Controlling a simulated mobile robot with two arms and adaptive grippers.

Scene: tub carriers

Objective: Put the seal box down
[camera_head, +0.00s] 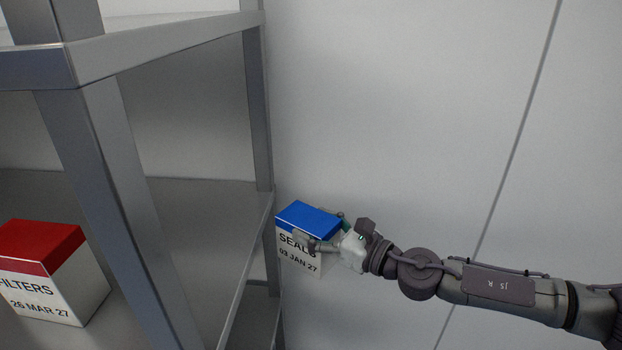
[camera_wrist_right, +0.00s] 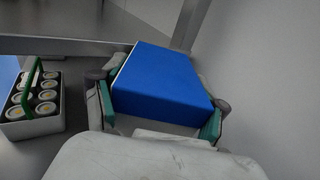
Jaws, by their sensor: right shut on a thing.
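The seal box (camera_head: 303,262) is white with a blue lid and reads "SEALS 03 JAN 27". My right gripper (camera_head: 328,232) is shut on it, with fingers on two opposite sides. The box is in the air just right of the metal shelf rack's (camera_head: 245,265) right edge, in front of the wall. In the right wrist view the blue lid (camera_wrist_right: 165,85) fills the middle between the green finger pads (camera_wrist_right: 160,115). The box's underside is hidden. My left gripper is in neither view.
A white filters box (camera_head: 50,285) with a red lid stands on the rack's middle shelf at left. Rack posts (camera_head: 125,190) stand near it. The right wrist view shows a carrier (camera_wrist_right: 32,125) with a green handle and several round-topped containers. The shelf behind the front post looks bare.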

